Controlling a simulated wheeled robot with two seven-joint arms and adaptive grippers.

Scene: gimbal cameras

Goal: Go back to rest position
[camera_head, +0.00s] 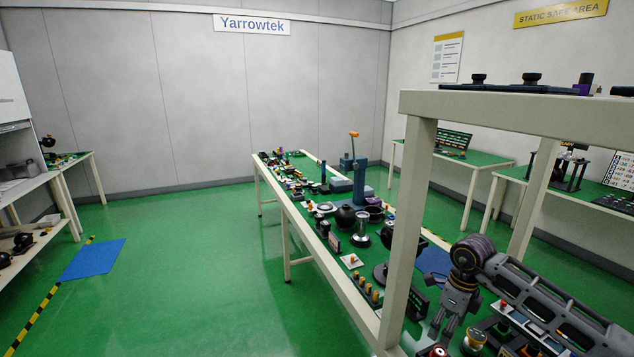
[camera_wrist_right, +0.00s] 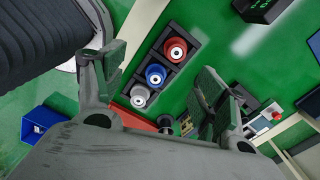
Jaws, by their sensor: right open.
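My right gripper (camera_head: 441,327) hangs at the lower right of the head view, with its fingers pointing down beside the near end of the long green-topped table. Its arm comes in from the right edge. In the wrist view the two fingers of the right gripper (camera_wrist_right: 160,70) stand apart with nothing held between them. Beyond them is a dark holder (camera_wrist_right: 162,73) with a red, a blue and a grey round piece in a row. My left gripper does not show.
The long table (camera_head: 318,249) is crowded with small parts. A pale raised frame (camera_head: 403,210) stands close to my right arm. A blue bin (camera_wrist_right: 38,122) shows in the wrist view. Open green floor (camera_head: 190,270) lies left of the table, with a blue mat (camera_head: 93,260).

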